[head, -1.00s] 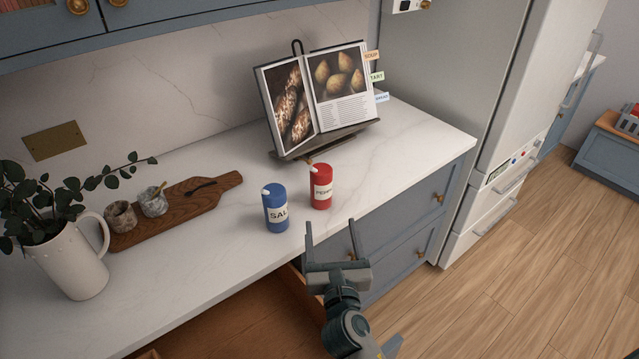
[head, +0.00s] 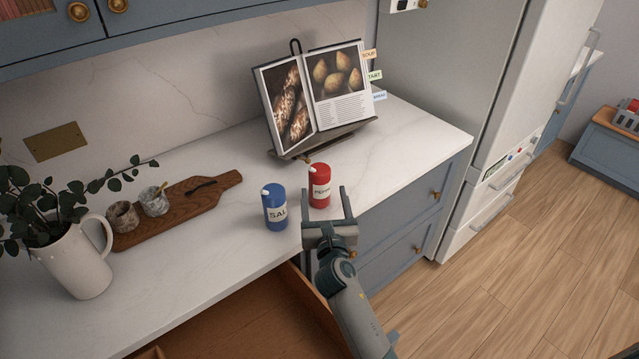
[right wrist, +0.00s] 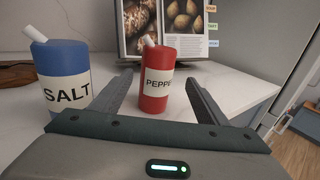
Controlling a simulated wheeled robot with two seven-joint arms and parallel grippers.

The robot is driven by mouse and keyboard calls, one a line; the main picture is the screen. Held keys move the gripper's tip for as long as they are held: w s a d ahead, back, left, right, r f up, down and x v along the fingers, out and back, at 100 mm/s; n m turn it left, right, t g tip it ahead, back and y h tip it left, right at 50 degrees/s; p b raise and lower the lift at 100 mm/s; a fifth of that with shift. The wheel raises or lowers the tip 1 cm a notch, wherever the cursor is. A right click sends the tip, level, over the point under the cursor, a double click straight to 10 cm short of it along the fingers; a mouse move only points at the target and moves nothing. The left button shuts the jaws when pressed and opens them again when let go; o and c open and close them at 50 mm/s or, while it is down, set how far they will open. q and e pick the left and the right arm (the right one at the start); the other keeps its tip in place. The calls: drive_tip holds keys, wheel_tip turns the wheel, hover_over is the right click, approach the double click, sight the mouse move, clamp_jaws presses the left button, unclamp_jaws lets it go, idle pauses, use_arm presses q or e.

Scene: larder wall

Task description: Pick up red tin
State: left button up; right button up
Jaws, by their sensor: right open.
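The red tin (head: 320,184), labelled as pepper, stands upright on the white counter, with a white spout at its top. It also stands upright in the right wrist view (right wrist: 156,80), between and beyond the fingers. My right gripper (head: 326,192) is open and empty, its fingers pointing toward the red tin from the counter's front edge. My left gripper is not in view.
A blue salt tin (head: 275,207) stands just left of the red tin. A book stand with an open book (head: 335,90) is behind. A wooden board (head: 215,184) and a white jug (head: 75,265) are at left. An open drawer (head: 235,320) is below the counter.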

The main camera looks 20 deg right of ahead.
sight(321, 189)
drive_tip(key=shift+w+d, duration=0.1)
drive_tip(key=shift+w, duration=0.45)
drive_tip(key=shift+a+p+x, duration=0.15)
drive_tip(key=shift+p+x, duration=0.1)
drive_tip(key=shift+x, duration=1.05)
drive_tip(key=shift+a+p+x, duration=0.15)
drive_tip(key=shift+p+x, duration=0.05)
drive_tip(key=shift+x, duration=1.1)
drive_tip(key=c, duration=1.3)
